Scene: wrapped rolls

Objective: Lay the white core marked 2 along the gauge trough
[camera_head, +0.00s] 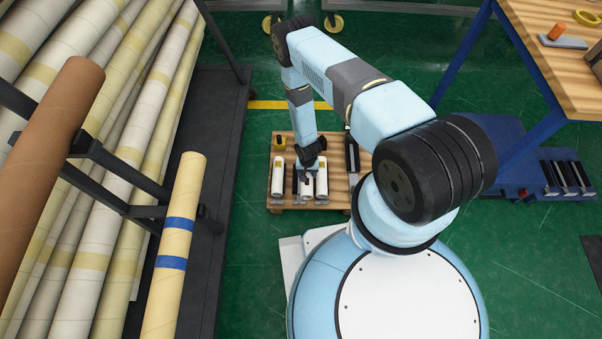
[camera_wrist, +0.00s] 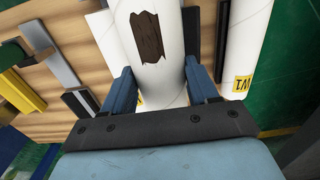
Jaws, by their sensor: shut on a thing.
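My gripper (camera_wrist: 162,88) is shut on a white core (camera_wrist: 178,75) with a ragged brown patch; its blue fingers press on both sides. No number shows on this part of the core. In the head view my gripper (camera_head: 307,172) is low over the wooden board and partly hides the white pieces (camera_head: 321,182) beneath it. A second white core (camera_wrist: 244,45) with a yellow label lies beside the held one in the wrist view; its mark is not clearly readable. It seems to be the left white core (camera_head: 277,178) in the head view. I cannot identify the gauge trough for certain.
A rack of long rolls (camera_head: 150,150) stands left. A workbench (camera_head: 560,80) and a blue base with dark pieces (camera_head: 562,178) are right. Green floor is clear between.

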